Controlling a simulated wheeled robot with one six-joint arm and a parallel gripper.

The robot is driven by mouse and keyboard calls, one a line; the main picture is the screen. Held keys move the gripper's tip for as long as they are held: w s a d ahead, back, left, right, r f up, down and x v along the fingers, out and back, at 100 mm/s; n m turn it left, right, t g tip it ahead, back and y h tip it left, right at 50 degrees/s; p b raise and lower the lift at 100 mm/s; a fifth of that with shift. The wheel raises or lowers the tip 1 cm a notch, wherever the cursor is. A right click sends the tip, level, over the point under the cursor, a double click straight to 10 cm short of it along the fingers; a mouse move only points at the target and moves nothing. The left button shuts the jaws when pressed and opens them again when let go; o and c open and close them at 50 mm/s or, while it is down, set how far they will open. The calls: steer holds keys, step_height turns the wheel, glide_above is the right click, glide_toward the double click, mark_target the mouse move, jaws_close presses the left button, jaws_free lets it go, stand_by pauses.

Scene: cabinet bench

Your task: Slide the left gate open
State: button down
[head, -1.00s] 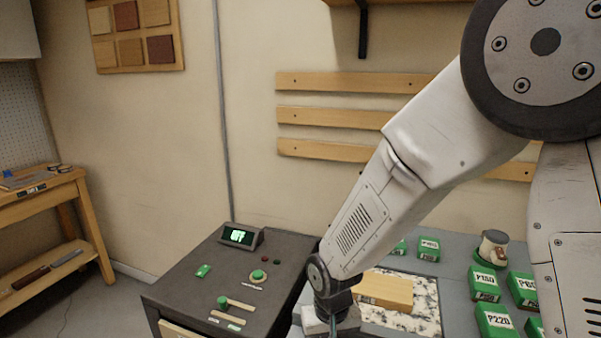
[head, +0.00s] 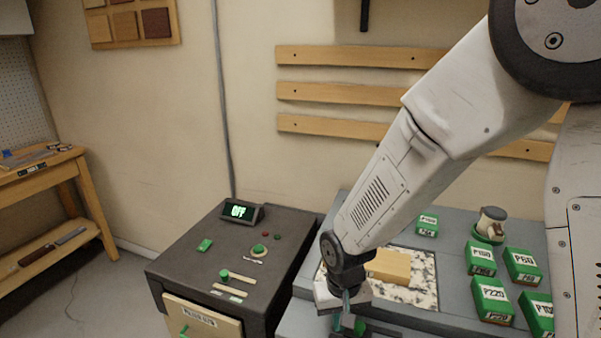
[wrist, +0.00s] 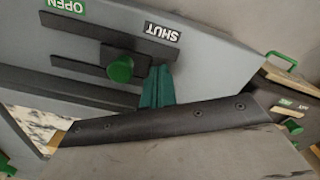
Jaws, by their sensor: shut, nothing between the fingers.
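A round green knob (wrist: 120,69) sits in a dark slotted track on a grey panel (wrist: 205,62) in the wrist view. An OPEN label (wrist: 66,6) is at the upper left of the panel and a SHUT label (wrist: 162,31) is right of the knob. The knob is nearer the SHUT end. My gripper (wrist: 157,88), with teal fingers, is closed and empty just right of the knob, below the SHUT label. I cannot tell whether it touches the knob. In the head view my gripper (head: 347,308) is low at the bench's front, partly hidden by my wrist.
A dark cabinet (head: 210,255) with an OFF display (head: 240,211), a green button and a slider stands to the left. Its pale drawer front (head: 202,322) is below. On the grey bench are a wooden block (head: 390,266) on a speckled slab, several green boxes (head: 491,300) and a mug.

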mark_target(360, 325)
steer(key=shift+s+d, duration=0.35)
steer(key=shift+d, duration=0.55)
steer(key=shift+s+d, duration=0.3)
steer(key=shift+d, duration=0.6)
steer(key=shift+s+d, duration=0.35)
steer(key=shift+d, duration=0.55)
steer(key=shift+a, duration=0.15)
steer(key=shift+w+a+r, duration=0.1)
steer(key=shift+w+a, duration=0.15)
steer(key=shift+a, duration=0.2)
steer(key=shift+r, duration=3.9)
steer(key=shift+s+d, duration=0.1)
steer(key=shift+s, duration=0.2)
steer(key=s+d+r+m+t, duration=0.1)
steer(key=s+d+r+m, duration=0.1)
steer(key=s+d+r, duration=1.2)
step_height(360, 325, up, 3)
steer(key=s, duration=0.2)
steer(key=shift+s+f, duration=0.2)
steer(key=shift+s, duration=0.1)
